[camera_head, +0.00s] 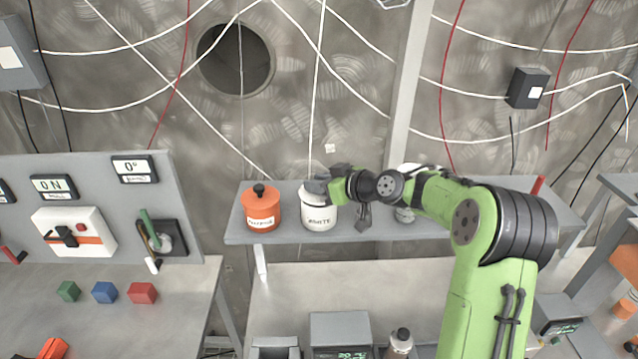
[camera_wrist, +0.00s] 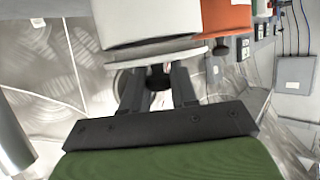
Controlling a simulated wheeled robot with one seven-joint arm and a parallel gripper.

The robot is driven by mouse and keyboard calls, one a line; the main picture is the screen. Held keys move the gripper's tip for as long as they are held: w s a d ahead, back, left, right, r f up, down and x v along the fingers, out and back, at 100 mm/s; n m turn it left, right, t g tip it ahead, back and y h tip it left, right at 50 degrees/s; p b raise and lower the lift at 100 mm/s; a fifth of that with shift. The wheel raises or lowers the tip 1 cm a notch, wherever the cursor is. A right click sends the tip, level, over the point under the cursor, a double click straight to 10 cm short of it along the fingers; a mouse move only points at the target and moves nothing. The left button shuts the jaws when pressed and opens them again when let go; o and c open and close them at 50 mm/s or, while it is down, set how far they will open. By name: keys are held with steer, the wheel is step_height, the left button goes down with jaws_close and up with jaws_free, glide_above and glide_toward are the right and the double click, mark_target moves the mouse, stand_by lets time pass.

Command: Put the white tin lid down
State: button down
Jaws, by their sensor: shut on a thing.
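The white tin (camera_head: 319,215) stands upright on the grey shelf, its label facing out. My gripper (camera_head: 318,186) is at the top of this tin, coming in from the right. In the wrist view, which looks upside down, my gripper (camera_wrist: 158,84) is shut on the dark knob of the white tin lid (camera_wrist: 150,57). The lid is at the mouth of the white tin (camera_wrist: 145,20) and looks slightly askew to its rim. I cannot tell whether it rests fully on the rim. In the head view my gripper mostly hides the lid.
An orange lidded tin (camera_head: 261,212) stands close left of the white tin on the grey shelf (camera_head: 285,233). A control panel (camera_head: 95,205) with a lever is further left. A grey tool-like thing (camera_head: 363,220) and a pale object (camera_head: 404,214) are to the right.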

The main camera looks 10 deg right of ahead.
steer(key=shift+f, duration=0.15)
steer(key=c, duration=0.9)
jaws_free()
